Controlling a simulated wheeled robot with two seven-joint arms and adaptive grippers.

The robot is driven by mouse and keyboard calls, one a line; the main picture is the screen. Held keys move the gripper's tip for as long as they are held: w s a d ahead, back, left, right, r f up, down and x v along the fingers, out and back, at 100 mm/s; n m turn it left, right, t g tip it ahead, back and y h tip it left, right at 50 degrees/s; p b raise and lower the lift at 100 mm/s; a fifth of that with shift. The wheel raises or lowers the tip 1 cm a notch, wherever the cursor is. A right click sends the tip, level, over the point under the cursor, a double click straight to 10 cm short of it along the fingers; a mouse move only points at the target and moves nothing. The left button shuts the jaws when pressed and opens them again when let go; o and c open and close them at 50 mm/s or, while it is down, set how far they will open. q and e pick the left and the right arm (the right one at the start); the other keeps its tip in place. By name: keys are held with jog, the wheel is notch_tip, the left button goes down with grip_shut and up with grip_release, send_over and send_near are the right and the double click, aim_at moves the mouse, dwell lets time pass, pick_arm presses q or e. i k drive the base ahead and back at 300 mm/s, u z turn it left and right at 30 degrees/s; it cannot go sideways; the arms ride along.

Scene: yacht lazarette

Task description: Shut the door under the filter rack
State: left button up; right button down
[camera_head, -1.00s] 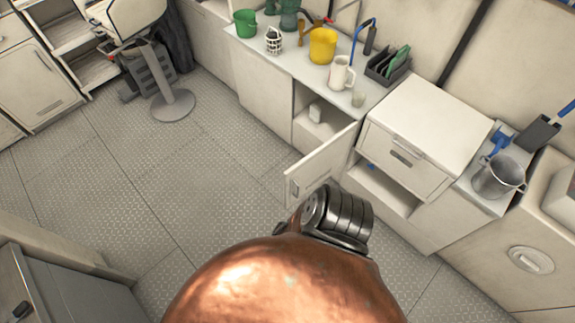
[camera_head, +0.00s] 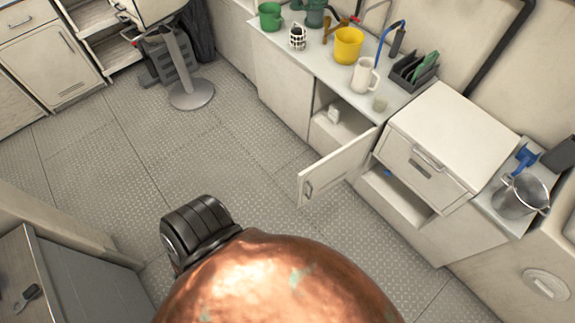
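The cream cabinet door (camera_head: 337,168) stands open under the counter, swung out over the floor, with its handle near the free left end. Its hinged edge is at the right of the open compartment (camera_head: 335,130), in which a small white object (camera_head: 333,113) shows. The dark filter rack (camera_head: 413,74) with green plates stands on the counter above, near the back wall. Neither of my grippers can be made out; a rounded copper form and a dark ribbed part fill the bottom of the view and are apart from the door in the picture.
A drawer unit (camera_head: 455,135) with an open space below it stands right of the door. A white jug (camera_head: 365,76), yellow bucket (camera_head: 348,45) and metal pot (camera_head: 521,196) are on the worktops. A round-based stand (camera_head: 191,94) is at the back left. The middle floor is clear.

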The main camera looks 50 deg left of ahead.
aim_at(314, 181)
jog(key=u, duration=1.05)
jog(key=i, duration=0.5)
jog(key=z, duration=0.4)
jog(key=k, duration=0.6)
jog(key=u, duration=1.1)
